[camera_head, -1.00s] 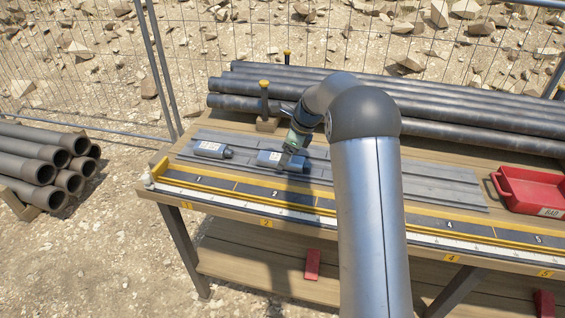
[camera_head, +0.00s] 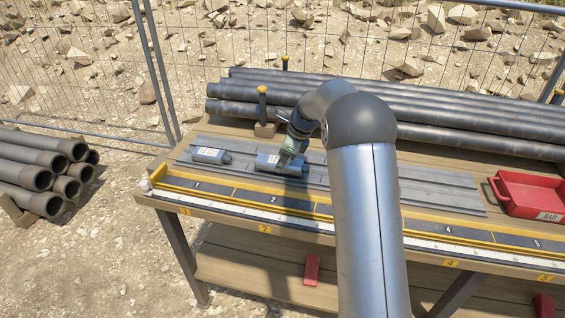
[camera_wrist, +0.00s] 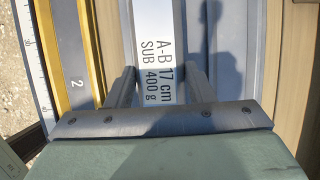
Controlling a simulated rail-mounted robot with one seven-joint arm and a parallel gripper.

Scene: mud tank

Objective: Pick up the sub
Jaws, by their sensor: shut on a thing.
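The sub (camera_head: 266,161) is a short grey cylinder with a narrower right end, lying on the grey grooved mat (camera_head: 430,187) on the bench. In the wrist view its white label on the sub (camera_wrist: 160,35) reads "A-B 17 cm SUB 400 g". My gripper (camera_wrist: 160,78) has one finger on each side of the sub and is shut on it. In the head view my gripper (camera_head: 289,157) comes down over the sub's right part and partly hides it. The sub appears to rest on the mat. A second similar grey sub (camera_head: 210,155) lies to its left.
Long dark pipes (camera_head: 440,115) lie along the bench's back, beside yellow-capped posts (camera_head: 262,105). A red tray (camera_head: 530,190) labelled "BAD" stands at right. A yellow-edged numbered ruler strip (camera_head: 240,197) runs along the front. The mat right of my arm is clear.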

